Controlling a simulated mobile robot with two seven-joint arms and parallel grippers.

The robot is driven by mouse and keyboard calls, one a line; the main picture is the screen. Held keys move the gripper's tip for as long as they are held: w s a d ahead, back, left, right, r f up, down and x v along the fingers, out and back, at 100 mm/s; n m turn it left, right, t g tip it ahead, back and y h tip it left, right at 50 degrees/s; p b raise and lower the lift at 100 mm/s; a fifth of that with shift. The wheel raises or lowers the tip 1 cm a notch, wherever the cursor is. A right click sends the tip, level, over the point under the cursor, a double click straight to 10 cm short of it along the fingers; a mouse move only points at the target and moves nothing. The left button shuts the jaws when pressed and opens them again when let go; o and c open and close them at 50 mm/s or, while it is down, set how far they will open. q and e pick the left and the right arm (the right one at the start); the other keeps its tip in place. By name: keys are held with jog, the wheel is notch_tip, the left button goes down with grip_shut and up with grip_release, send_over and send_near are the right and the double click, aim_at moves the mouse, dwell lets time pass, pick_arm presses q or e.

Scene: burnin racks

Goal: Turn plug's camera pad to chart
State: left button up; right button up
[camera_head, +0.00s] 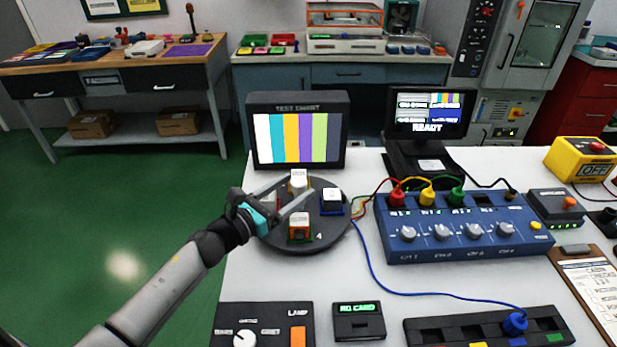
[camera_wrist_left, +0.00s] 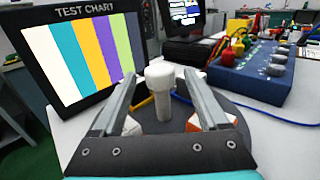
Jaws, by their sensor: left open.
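The round dark turntable (camera_head: 335,238) stands on the white table below the TEST CHART screen (camera_head: 298,137). It carries several small blocks: a white block on a blue base (camera_head: 332,200), an orange block with a pale top (camera_head: 299,226), and a white-topped piece (camera_head: 298,179) at the back. My left gripper (camera_head: 301,186) reaches over the turntable, open. In the left wrist view, a white capped post (camera_wrist_left: 164,90) stands between its fingers, apart from both. The left part of the turntable is hidden by the gripper. A blue plug (camera_head: 514,322) sits in the dark socket strip (camera_head: 425,331).
A blue box with knobs (camera_head: 470,245) and red, yellow and green plugs stands right of the turntable, before a READY monitor (camera_head: 429,113). A blue cable (camera_head: 400,293) crosses the table. A lamp panel (camera_head: 270,320) and a NO CARD display (camera_head: 359,321) lie in front.

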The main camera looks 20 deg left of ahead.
aim_at(309, 201)
pick_arm(q)
jog(key=shift+x, duration=2.7)
jog(key=shift+c, duration=0.3)
grip_shut()
